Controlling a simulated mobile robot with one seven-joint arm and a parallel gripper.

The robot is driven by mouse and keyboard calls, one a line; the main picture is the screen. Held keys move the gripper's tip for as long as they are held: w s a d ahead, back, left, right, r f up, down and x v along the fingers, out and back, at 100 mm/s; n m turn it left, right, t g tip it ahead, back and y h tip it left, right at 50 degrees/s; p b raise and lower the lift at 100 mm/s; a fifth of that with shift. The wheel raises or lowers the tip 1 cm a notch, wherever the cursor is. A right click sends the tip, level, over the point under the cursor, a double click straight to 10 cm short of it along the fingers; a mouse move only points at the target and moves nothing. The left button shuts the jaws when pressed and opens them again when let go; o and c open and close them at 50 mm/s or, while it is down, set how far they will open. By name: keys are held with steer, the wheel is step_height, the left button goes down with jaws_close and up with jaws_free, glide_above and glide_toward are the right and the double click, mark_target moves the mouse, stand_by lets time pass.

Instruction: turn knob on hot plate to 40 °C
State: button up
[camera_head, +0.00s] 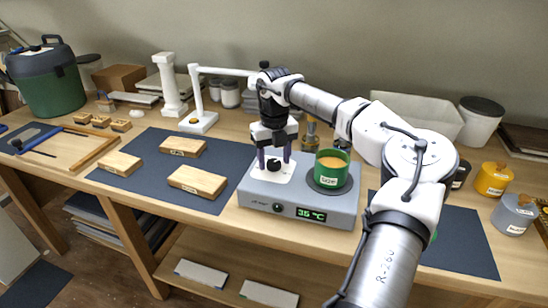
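The grey hot plate (330,212) stands on the wooden bench and its green display (311,215) seems to read 36 °C. A black knob (273,165) sits on a white panel (284,176) on its top left. A small dark round control (278,208) is on the front face, left of the display. A green cup (332,175) with orange contents stands on the round heating plate (325,188). Contact with the knob is not clear.
Wooden blocks (198,181) lie on a dark mat (150,189) to the left. A white stand (198,118) is behind left. A yellow pot (494,178) and a grey pot (514,215) are at right.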

mark_target(274, 162)
stand_by(0.3)
step_height(274, 162, up, 14)
steer(key=b, duration=0.1)
steer(key=shift+f, duration=0.15)
steer(key=shift+a, duration=0.1)
